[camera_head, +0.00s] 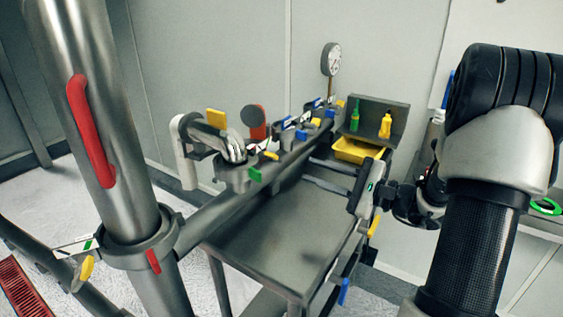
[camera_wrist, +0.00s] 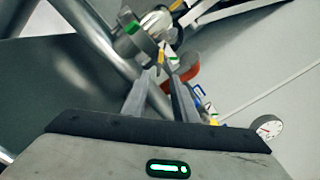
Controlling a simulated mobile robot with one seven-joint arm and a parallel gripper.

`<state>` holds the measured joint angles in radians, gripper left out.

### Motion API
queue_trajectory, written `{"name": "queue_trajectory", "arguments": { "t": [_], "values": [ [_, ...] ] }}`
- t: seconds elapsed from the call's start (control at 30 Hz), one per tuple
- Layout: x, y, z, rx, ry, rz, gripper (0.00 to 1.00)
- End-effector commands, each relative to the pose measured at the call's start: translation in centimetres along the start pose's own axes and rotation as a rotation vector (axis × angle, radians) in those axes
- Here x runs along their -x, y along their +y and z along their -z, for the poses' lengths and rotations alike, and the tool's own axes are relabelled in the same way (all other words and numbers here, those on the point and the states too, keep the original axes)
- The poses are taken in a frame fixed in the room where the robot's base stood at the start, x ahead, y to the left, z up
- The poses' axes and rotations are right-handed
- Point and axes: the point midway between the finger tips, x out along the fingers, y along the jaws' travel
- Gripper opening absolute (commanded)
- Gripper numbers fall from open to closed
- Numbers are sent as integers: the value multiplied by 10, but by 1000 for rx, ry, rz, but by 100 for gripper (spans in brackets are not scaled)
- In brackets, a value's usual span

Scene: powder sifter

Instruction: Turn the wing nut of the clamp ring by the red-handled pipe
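The steel pipe (camera_head: 120,130) with a red handle (camera_head: 90,130) stands at the left of the head view. The clamp ring (camera_head: 140,250) wraps its lower part. A yellow winged piece (camera_head: 87,267), seemingly the wing nut, sits at the ring's left side, by a white and green tag. A red tab (camera_head: 153,262) is on the ring's front. My gripper (camera_head: 306,169) is over the metal table, well right of the ring, fingers pointing left. Its fingers are apart with nothing between them, as in the wrist view (camera_wrist: 162,72). I cannot make out the ring in the wrist view.
A horizontal pipe (camera_head: 205,215) runs from the ring toward the back, with several fittings and coloured handles. The metal table (camera_head: 270,240) is bare in front. A yellow bin (camera_head: 358,150) and bottles stand at its back. A gauge (camera_head: 331,59) rises behind.

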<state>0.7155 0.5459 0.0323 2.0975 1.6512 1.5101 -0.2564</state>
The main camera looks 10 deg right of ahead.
Motion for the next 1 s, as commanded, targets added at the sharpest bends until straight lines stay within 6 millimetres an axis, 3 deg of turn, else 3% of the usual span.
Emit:
{"name": "queue_trajectory", "arguments": {
  "t": [0.3,0.5,0.9,1.0],
  "values": [
    [-69,2,0,0,-2,-4,26],
    [-94,1,0,0,0,-2,26],
    [-104,0,0,0,1,-1,26],
    [-103,0,0,0,1,-1,12]
  ]
}}
